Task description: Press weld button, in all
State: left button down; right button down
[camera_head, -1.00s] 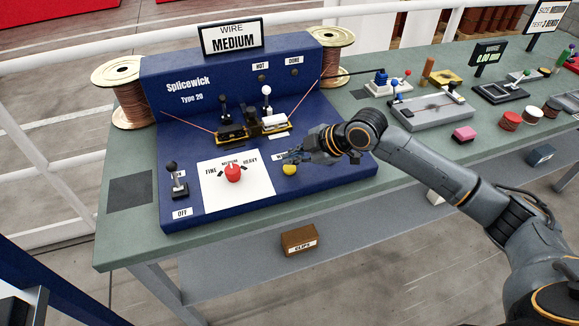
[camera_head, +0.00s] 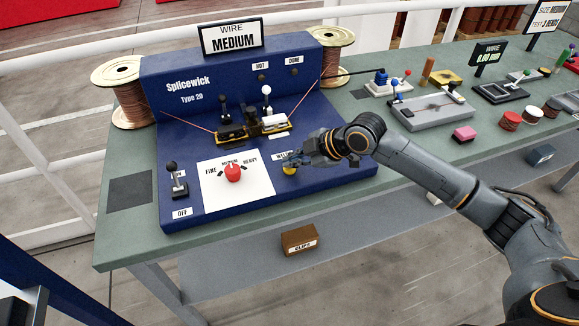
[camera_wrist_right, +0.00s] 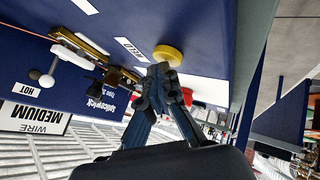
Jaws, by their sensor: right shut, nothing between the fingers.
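The blue Splicewick machine (camera_head: 190,120) stands on the bench. Its yellow weld button (camera_head: 289,171) is on the sloping front, just below the weld label (camera_head: 281,156). My right gripper (camera_head: 288,161) is shut and empty, with its fingertips over the upper part of the button in the head view. In the right wrist view, the gripper (camera_wrist_right: 164,70) has its shut tips just beside the yellow button (camera_wrist_right: 168,53). I cannot tell whether they touch. My left gripper is not in view.
A red dial (camera_head: 232,173) sits left of the button, with an off lever (camera_head: 177,180) further left. Two clamp levers (camera_head: 266,95) stand behind on the wire fixture. The hot and done lamps look dark. A clips box (camera_head: 299,240) is below the bench front.

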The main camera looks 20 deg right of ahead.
jog(key=shift+f, duration=0.35)
jog(key=shift+r, duration=0.1)
dwell(0.4)
jog(key=shift+r+p, duration=0.8)
jog(key=shift+p, duration=0.05)
notch_tip(320, 180, up, 5)
jog(key=p, duration=0.4)
jog(key=shift+r+p, duration=0.1)
jog(key=shift+p, duration=0.3)
